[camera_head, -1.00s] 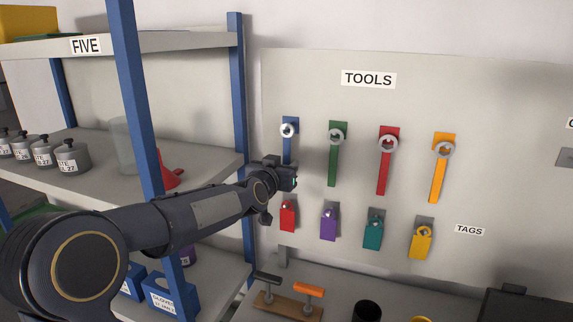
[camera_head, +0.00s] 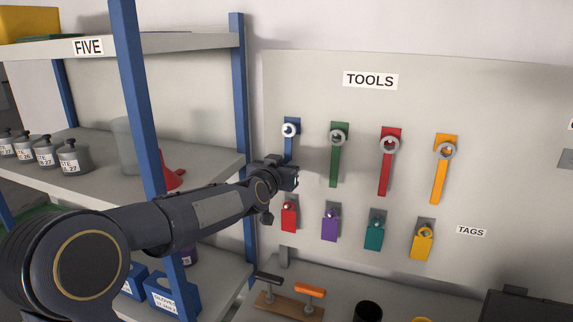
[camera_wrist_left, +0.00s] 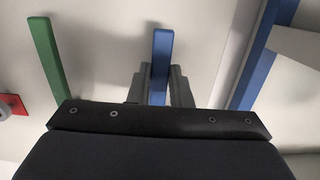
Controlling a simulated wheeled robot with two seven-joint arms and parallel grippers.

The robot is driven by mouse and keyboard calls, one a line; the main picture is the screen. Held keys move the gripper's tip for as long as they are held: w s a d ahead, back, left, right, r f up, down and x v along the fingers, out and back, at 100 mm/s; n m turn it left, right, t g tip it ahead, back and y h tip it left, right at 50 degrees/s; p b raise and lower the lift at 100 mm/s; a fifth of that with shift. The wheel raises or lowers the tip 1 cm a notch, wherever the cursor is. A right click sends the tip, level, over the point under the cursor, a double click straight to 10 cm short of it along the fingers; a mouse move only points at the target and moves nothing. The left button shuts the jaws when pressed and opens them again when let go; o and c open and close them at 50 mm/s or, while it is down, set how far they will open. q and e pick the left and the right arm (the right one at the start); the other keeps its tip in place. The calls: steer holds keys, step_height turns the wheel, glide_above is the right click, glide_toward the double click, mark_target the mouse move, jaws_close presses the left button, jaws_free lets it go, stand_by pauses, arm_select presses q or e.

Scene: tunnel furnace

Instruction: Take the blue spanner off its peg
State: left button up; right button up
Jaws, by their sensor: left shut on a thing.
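The blue spanner (camera_head: 289,143) hangs on its peg at the left end of the tool row in the head view, its ring around the peg. My left gripper (camera_head: 288,178) is at the lower part of its handle and hides the end. In the left wrist view the blue handle (camera_wrist_left: 161,55) stands between the two fingers of my left gripper (camera_wrist_left: 158,85), which is shut on it. My right gripper is not in view.
Green (camera_head: 334,160), red (camera_head: 386,167) and orange (camera_head: 439,177) spanners hang to the right. Several coloured tags hang below, with the red tag (camera_head: 289,218) just under my gripper. A blue shelf post (camera_head: 241,130) stands close on the left.

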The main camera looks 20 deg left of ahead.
arm_select(q)
steer(key=shift+s+d+r+p, duration=0.1)
steer(key=shift+s+r+p, duration=0.2)
steer(key=shift+s, duration=0.45)
steer(key=shift+s+r+p, duration=0.25)
steer(key=shift+s+p, duration=0.05)
steer(key=shift+s, duration=0.45)
steer(key=p, duration=0.2)
glide_toward(287, 160)
steer(key=shift+s+d+f, duration=0.1)
steer(key=shift+s+f, duration=0.05)
steer(key=shift+s, duration=0.45)
steer(key=shift+s+d+f, duration=0.1)
steer(key=shift+s, duration=0.55)
